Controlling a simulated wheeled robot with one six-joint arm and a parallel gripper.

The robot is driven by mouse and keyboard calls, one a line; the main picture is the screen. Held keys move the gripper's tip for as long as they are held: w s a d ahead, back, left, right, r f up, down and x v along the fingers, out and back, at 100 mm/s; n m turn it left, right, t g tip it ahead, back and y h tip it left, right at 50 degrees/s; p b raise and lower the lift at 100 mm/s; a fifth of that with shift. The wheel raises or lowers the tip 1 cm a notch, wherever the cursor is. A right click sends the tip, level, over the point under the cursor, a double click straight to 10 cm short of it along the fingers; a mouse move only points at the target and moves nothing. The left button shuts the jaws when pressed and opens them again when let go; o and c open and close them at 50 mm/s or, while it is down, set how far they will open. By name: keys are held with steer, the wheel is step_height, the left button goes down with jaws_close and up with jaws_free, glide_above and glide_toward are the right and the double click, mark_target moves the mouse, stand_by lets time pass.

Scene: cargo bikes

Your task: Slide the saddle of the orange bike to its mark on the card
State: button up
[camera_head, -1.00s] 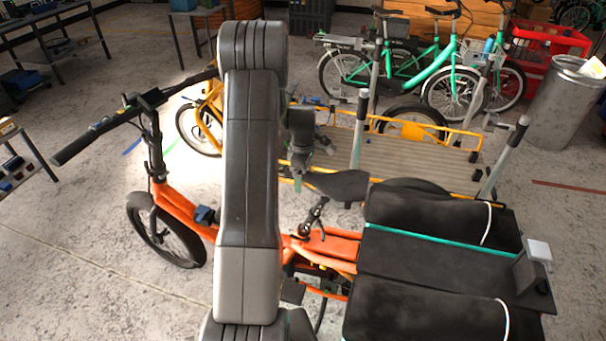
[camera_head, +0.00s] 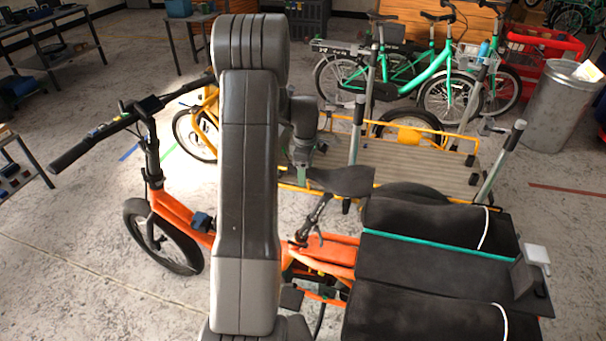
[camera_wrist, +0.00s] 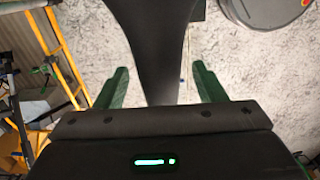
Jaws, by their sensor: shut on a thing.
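The orange bike (camera_head: 335,250) stands across the middle of the head view. Its dark saddle (camera_head: 345,181) sits above the frame, clear of the black rear bags. My gripper (camera_head: 303,168) is at the saddle's narrow front end, partly hidden by my arm. In the wrist view the saddle's dark nose (camera_wrist: 158,40) runs down between the green fingers of my gripper (camera_wrist: 160,85). My gripper is shut on the saddle; the contact itself is hard to see. The seat post below is partly hidden. I cannot make out the card or its mark.
A yellow cargo bike with a slatted deck (camera_head: 430,170) stands just behind the saddle, with upright grey posts (camera_head: 357,130) close by. Black bags (camera_head: 430,270) cover the orange bike's rear. The handlebar (camera_head: 105,137) is at left. Open floor lies at lower left.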

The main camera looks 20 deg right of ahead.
steer(key=shift+w+d+r, duration=0.1)
steer(key=shift+d+r, duration=0.05)
steer(key=shift+r, duration=0.1)
steer(key=o, duration=1.1)
steer(key=shift+o, duration=1.4)
step_height(320, 180, up, 14)
steer(key=b, duration=0.2)
steer(key=shift+f, duration=0.15)
